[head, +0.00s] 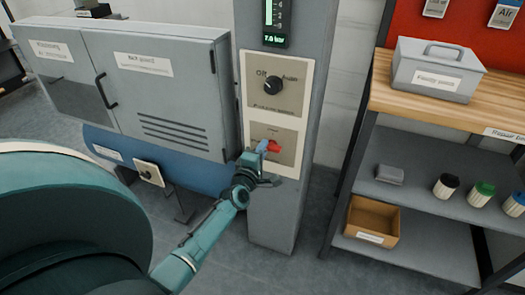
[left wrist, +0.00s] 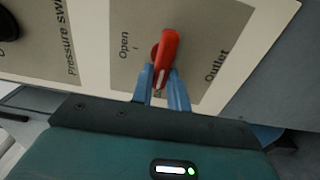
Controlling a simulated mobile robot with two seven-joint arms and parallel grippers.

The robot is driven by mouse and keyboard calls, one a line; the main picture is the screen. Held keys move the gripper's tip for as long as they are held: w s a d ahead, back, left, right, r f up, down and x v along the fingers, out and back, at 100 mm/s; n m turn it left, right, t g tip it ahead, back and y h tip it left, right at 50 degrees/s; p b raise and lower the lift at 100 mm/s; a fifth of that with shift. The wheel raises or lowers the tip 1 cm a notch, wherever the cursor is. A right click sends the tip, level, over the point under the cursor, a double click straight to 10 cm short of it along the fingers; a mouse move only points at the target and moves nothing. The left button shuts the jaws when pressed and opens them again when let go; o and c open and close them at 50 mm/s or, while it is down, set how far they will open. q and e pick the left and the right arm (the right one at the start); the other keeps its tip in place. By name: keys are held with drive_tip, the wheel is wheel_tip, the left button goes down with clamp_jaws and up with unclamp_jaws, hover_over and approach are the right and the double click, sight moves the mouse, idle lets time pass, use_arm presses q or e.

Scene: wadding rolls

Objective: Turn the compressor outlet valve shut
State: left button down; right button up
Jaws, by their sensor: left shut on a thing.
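The outlet valve's red handle (head: 274,146) is on the lower plate (head: 288,132) of the grey post, lying roughly level in the head view. In the left wrist view the red handle (left wrist: 169,46) sits on the plate between the words "Open" and "Outlet". My left gripper (head: 262,147) is shut on the handle; its blue fingers (left wrist: 163,80) are on either side of the handle's near end in the left wrist view. The fingers and palm hide part of the plate. My right gripper is not in view.
Above is the pressure switch knob (head: 273,85) and a 7.0 bar gauge (head: 275,39). A grey cabinet (head: 170,85) and a blue tank (head: 118,160) stand left. A shelf at right holds a grey box (head: 435,75), several capped canisters and a cardboard bin (head: 371,222).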

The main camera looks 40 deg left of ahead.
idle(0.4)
use_arm(q)
drive_tip(key=c, duration=1.4)
unclamp_jaws()
drive_tip(key=shift+o, duration=0.2)
drive_tip(key=p+v, duration=0.1)
drive_tip(key=v, duration=1.2)
drive_tip(key=shift+d, duration=0.1)
